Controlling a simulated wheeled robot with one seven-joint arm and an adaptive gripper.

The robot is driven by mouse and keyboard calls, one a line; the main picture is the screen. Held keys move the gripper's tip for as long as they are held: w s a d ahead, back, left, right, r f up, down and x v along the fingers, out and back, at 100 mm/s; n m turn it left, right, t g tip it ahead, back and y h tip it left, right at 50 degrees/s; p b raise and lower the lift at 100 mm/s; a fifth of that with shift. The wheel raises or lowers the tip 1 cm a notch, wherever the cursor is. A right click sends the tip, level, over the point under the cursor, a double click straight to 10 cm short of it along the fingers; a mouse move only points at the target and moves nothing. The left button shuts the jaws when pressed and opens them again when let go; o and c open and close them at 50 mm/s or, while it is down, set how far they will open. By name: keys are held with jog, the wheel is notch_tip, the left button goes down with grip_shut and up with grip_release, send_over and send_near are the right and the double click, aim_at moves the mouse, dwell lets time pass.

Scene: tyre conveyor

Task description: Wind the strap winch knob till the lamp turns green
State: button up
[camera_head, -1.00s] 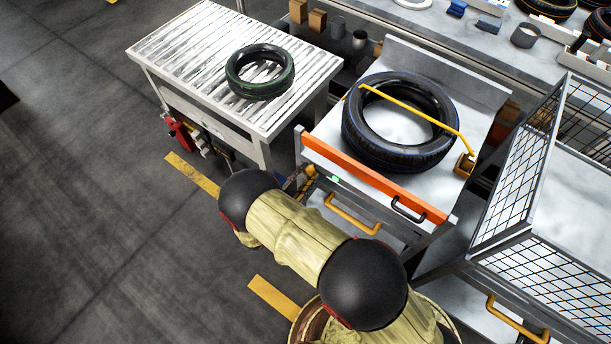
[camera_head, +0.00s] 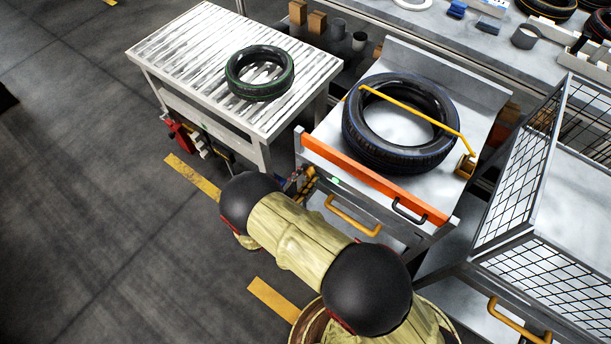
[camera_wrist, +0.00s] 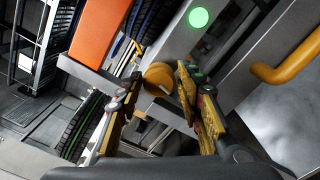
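The winch knob (camera_wrist: 158,76) is a yellow round piece in the wrist view, beside the orange bar's end. My gripper (camera_wrist: 160,74) has its two fingers apart, one on each side of the knob, and I see no firm grip on it. The lamp (camera_wrist: 198,17) glows green on the grey frame; it also shows as a small green light in the head view (camera_head: 335,181). The yellow strap (camera_head: 415,105) lies across the large black tyre (camera_head: 365,150) on the grey bench. In the head view my arm and the bench front hide most of the knob.
The orange bar (camera_head: 370,178) runs along the bench front, with a yellow handle (camera_head: 352,215) below. A slatted table (camera_head: 180,60) with a smaller tyre (camera_head: 238,88) stands left. A wire mesh cage (camera_head: 515,185) stands right. Open floor lies at left.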

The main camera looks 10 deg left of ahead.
jog(key=shift+o, duration=1.4)
jog(key=v, duration=1.2)
